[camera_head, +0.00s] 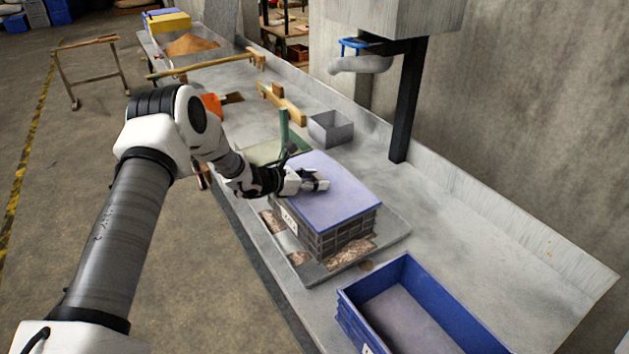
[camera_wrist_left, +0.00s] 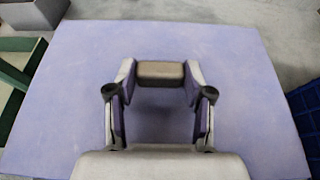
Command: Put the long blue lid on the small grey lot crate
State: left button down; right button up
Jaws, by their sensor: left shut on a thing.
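The long blue lid (camera_head: 337,205) is a flat pale blue-violet panel, lying level over the top of the small grey lot crate (camera_head: 345,231). It covers the crate's top; I cannot tell whether it rests fully on the rim. My left gripper (camera_head: 318,181) is over the middle of the lid, shut on its small brown handle. In the left wrist view the lid (camera_wrist_left: 70,80) fills most of the picture, and the handle (camera_wrist_left: 160,72) sits between the fingertips of my left gripper (camera_wrist_left: 160,82). The crate's inside is hidden. My right gripper is not in view.
The crate stands on a grey tray (camera_head: 398,232) on the long metal bench. An open blue crate (camera_head: 405,270) stands in front at right. A small grey metal box (camera_head: 330,128) and a green stand (camera_head: 284,125) are behind. The bench right of the tray is clear.

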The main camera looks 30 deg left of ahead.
pick_arm(q)
jog(key=shift+f, duration=0.15)
jog(key=shift+c, duration=1.8)
grip_release()
jog(key=v, duration=1.2)
